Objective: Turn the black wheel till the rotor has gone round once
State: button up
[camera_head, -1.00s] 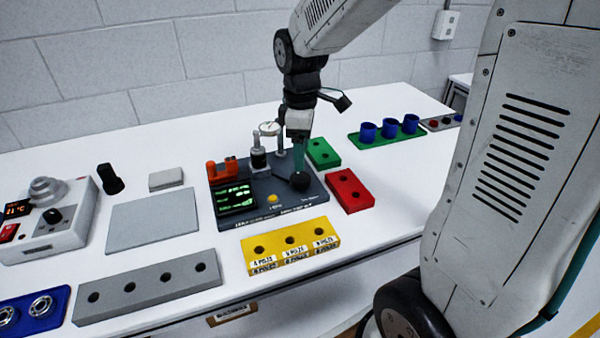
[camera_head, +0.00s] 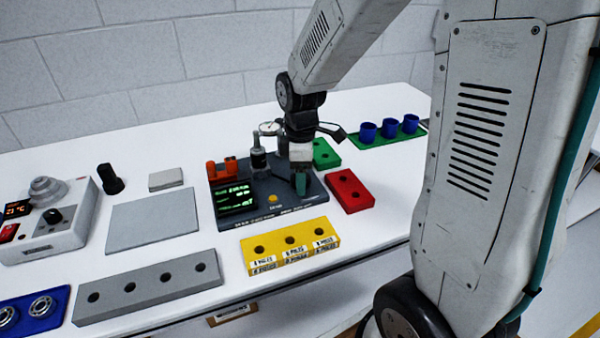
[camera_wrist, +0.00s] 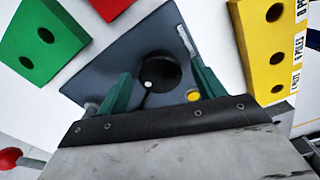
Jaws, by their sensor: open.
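The black wheel (camera_wrist: 160,72) is a small round knob on the dark grey test base (camera_head: 240,217), and a pale dot shows on its face in the wrist view. My gripper (camera_wrist: 160,85) is open, with one green finger on each side of the wheel. I cannot tell whether either finger touches it. In the head view my gripper (camera_head: 301,184) stands over the right part of the base and hides the wheel. The green-lit display (camera_head: 235,197) sits at the base's left, its text too small to read. I cannot make out the rotor for sure.
A yellow block (camera_head: 290,243) lies in front of the base, a red block (camera_head: 349,191) to its right, and a green block (camera_head: 325,153) behind. A dial gauge (camera_head: 269,129) and orange parts (camera_head: 222,168) stand at the back of the base. The grey mat (camera_head: 152,222) is bare.

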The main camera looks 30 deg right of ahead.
jog(key=c, duration=1)
jog(key=shift+m, duration=0.3)
jog(key=m, duration=0.4)
jog(key=shift+m, duration=0.3)
jog(key=m, duration=0.5)
jog(key=shift+m, duration=0.3)
jog(key=m, duration=1)
jog(key=shift+m, duration=0.3)
